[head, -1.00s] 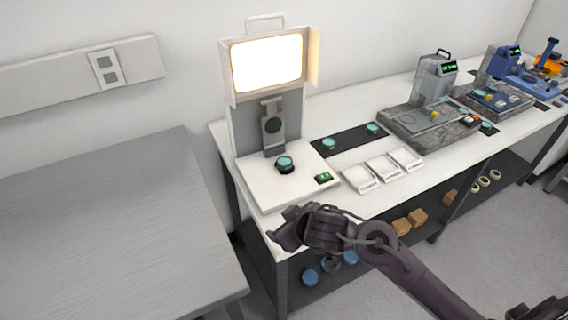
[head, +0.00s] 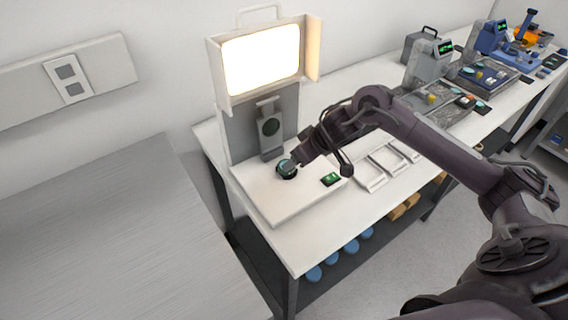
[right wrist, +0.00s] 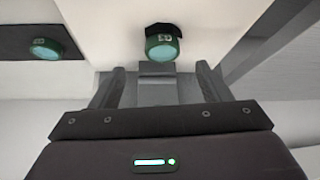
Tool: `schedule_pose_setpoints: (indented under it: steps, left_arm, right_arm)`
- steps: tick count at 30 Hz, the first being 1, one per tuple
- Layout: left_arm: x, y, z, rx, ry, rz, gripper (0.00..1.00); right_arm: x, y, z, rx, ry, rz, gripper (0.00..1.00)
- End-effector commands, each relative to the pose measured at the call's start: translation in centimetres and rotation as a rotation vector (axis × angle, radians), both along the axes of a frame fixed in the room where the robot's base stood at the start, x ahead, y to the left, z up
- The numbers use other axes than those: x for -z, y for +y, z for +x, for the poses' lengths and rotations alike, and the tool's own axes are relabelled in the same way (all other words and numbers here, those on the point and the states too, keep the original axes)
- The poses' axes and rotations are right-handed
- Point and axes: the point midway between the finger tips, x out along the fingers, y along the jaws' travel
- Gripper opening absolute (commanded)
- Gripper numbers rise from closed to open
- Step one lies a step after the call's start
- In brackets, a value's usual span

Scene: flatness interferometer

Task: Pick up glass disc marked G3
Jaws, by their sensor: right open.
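A glass disc (head: 284,173) in a dark green ring sits on the white base under the lit screen of the interferometer. In the right wrist view the disc (right wrist: 162,48) has a small label on its rim, too small to read surely as G3. My right gripper (head: 292,162) is at the disc in the head view and partly covers it. In the right wrist view my right gripper (right wrist: 158,82) is open and empty, its fingers spread, with the disc just beyond and between them. My left gripper is not in view.
The interferometer's lit screen (head: 261,60) and grey column (head: 241,135) stand behind the disc. Another disc (right wrist: 45,49) lies on a dark mat (right wrist: 13,43). A bare grey table (head: 100,220) is at left.

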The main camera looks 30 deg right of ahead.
Motion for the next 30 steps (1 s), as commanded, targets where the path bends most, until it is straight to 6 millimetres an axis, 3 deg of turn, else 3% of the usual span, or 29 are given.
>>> schedule_pose_setpoints:
  steps: [3, 6, 15, 20, 30]
  left_arm:
    - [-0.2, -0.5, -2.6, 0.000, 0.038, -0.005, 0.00]
    - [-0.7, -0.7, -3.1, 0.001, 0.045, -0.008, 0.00]
    - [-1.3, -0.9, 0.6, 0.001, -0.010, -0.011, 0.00]
    - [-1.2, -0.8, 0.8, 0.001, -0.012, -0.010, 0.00]
    - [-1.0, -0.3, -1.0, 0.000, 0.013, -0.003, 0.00]
  right_arm:
    - [1.0, 0.4, 0.7, 0.000, 0.000, 0.001, 0.70]
    - [2.2, 0.8, 1.4, 0.000, 0.002, 0.002, 0.70]
    - [4.8, 1.3, 3.0, -0.001, -0.004, -0.002, 0.70]
    - [4.8, 1.4, 3.0, -0.001, -0.004, -0.002, 0.70]
    - [4.8, 1.3, 3.0, -0.001, -0.004, -0.002, 0.29]
